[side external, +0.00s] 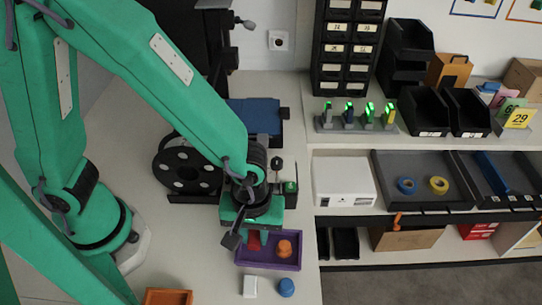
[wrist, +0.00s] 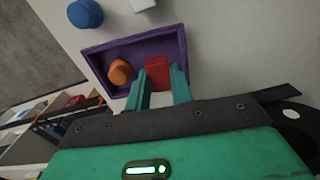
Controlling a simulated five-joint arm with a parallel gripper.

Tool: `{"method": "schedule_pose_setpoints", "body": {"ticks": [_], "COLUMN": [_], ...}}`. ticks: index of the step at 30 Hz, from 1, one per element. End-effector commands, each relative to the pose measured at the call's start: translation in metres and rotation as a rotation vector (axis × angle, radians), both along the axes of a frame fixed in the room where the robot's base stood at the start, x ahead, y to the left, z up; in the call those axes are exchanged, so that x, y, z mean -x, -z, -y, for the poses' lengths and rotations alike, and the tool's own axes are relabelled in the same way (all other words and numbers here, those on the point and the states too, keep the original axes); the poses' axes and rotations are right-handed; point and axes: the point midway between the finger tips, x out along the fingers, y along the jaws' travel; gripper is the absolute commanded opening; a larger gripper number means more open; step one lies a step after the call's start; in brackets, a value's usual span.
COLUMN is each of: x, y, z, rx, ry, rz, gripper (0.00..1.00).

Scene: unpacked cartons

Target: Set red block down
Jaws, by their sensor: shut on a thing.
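The red block (wrist: 158,68) is between the two green fingers of my gripper (wrist: 158,85) in the wrist view. My gripper is shut on it. In the side view the red block (side external: 254,241) shows just below my gripper (side external: 252,228), at the back left part of the purple tray (side external: 262,264). I cannot tell whether the block touches the tray floor. An orange knobbed piece (side external: 285,249) stands inside the tray, to the right of the block. The tray (wrist: 112,47) also shows in the wrist view, with the orange piece (wrist: 121,72) in it.
A white block (side external: 250,287) and a blue round piece (side external: 286,287) stand on the table in front of the tray. An orange tray (side external: 168,297) is at the front left. A black reel (side external: 187,167) stands behind my gripper. Shelves with bins are on the right, past the table edge.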

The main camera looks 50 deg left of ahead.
Motion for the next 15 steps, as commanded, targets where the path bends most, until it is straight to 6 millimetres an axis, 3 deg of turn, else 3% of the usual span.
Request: {"method": "schedule_pose_setpoints", "body": {"ticks": [7,15], "x": [0.001,0.000], "y": [0.022,0.025], "z": [0.000,0.000], "rx": [-0.003,0.000], "ry": [0.000,0.000], "rz": [-0.003,0.000], "gripper": [0.01,0.01]}}
